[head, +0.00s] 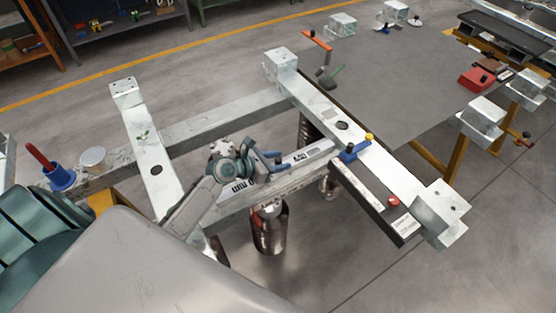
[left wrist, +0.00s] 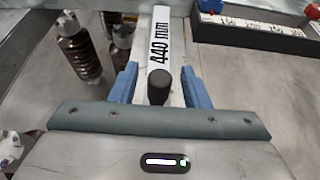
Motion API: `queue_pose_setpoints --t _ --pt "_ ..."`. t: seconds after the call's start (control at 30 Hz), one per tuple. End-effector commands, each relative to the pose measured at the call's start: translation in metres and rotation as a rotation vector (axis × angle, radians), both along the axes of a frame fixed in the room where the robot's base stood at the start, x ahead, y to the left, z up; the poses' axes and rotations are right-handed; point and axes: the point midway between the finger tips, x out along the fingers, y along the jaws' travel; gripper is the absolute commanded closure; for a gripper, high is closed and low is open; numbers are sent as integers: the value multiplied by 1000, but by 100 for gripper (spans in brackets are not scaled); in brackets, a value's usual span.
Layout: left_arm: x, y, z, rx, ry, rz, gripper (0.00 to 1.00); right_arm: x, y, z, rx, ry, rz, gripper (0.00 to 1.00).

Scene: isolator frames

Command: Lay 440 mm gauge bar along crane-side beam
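The white gauge bar (head: 312,152), marked 440 mm, shows in the head view over the near cross beam; whether it touches that beam I cannot tell. In the left wrist view the gauge bar (left wrist: 163,32) runs away from me, with a black knob standing up from it. My left gripper (head: 268,161) is over the bar, and in the left wrist view its blue fingers (left wrist: 159,84) stand on either side of it. Contact with the bar's sides is unclear. The right-hand beam (head: 318,103) and left-hand beam (head: 148,150) are pale steel; which is crane-side is not labelled. My right gripper is not in view.
A blue clamp (head: 352,152) and a dark rail with a white label (head: 375,200) sit at the right-hand beam. A red-handled tool in a blue holder (head: 58,175) and a white cup (head: 93,159) stand at left. Coil springs (head: 270,232) stand below. A grey table (head: 400,85) lies beyond.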

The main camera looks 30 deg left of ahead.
Motion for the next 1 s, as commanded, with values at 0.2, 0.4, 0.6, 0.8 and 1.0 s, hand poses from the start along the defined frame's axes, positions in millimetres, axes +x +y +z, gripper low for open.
queue_pose_setpoints --t 0.2,0.4,0.6,0.8,1.0 --pt "-2 2 3 2 1 1 58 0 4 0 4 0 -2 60" --pt "-29 17 15 7 2 -2 58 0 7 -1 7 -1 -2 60" --pt "-61 36 30 7 3 -2 58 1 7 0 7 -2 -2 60" --pt "-84 49 42 5 2 -2 58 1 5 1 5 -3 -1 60" --pt "-94 55 48 1 0 0 58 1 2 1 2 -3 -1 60"
